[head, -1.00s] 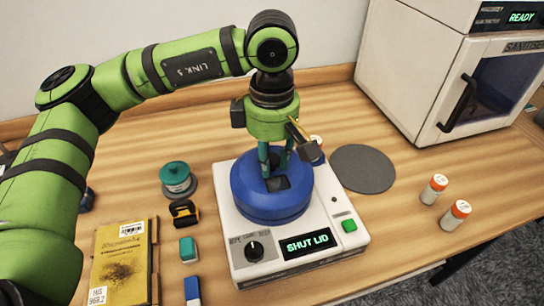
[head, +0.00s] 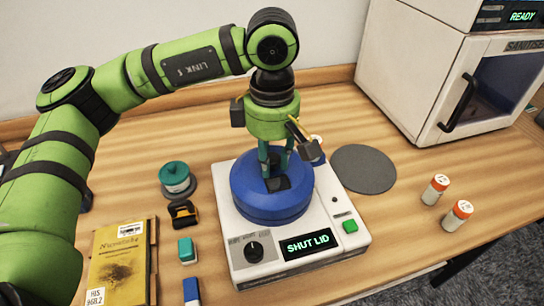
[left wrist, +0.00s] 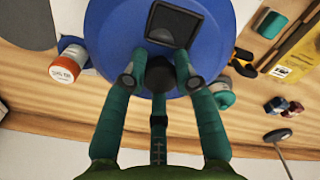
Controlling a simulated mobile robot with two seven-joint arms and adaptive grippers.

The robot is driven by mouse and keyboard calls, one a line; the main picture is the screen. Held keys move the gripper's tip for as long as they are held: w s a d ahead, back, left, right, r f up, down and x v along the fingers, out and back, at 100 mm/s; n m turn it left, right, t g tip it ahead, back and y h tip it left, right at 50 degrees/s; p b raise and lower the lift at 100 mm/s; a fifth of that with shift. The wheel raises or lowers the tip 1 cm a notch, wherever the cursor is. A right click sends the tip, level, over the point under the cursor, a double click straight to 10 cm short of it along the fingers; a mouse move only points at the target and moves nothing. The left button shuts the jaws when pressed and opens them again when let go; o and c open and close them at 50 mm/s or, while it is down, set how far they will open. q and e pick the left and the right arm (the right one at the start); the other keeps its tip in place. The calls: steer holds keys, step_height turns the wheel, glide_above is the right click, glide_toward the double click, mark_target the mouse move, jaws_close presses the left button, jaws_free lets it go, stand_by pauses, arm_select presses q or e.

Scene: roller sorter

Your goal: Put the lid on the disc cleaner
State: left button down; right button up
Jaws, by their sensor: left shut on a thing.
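The disc cleaner (head: 262,265) is a white box on the wooden table, with a knob, a green button and a display reading "SHUT LID". The round blue lid (head: 262,208) sits over the top of the cleaner; from these views I cannot tell whether it is fully seated. It also fills the top of the left wrist view (left wrist: 110,30). My left gripper (head: 276,178) points down at the lid's middle, its fingers shut on the lid's dark central knob. The knob is partly hidden by the fingers. My right gripper is not in view.
A grey round mat (head: 363,169) lies right of the cleaner, with two orange-capped bottles (head: 435,189) beyond. A white sanitiser cabinet (head: 425,70) stands at the back right. A teal-lidded jar (head: 176,178), a yellow book (head: 122,262) and small items lie to the left.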

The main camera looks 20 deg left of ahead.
arm_select(q)
steer(key=shift+c, duration=2)
jaws_free()
steer(key=shift+r, duration=0.15)
steer(key=shift+r+p, duration=1.9)
steer(key=shift+r, duration=1.5)
jaws_close()
steer(key=shift+f, duration=0.3)
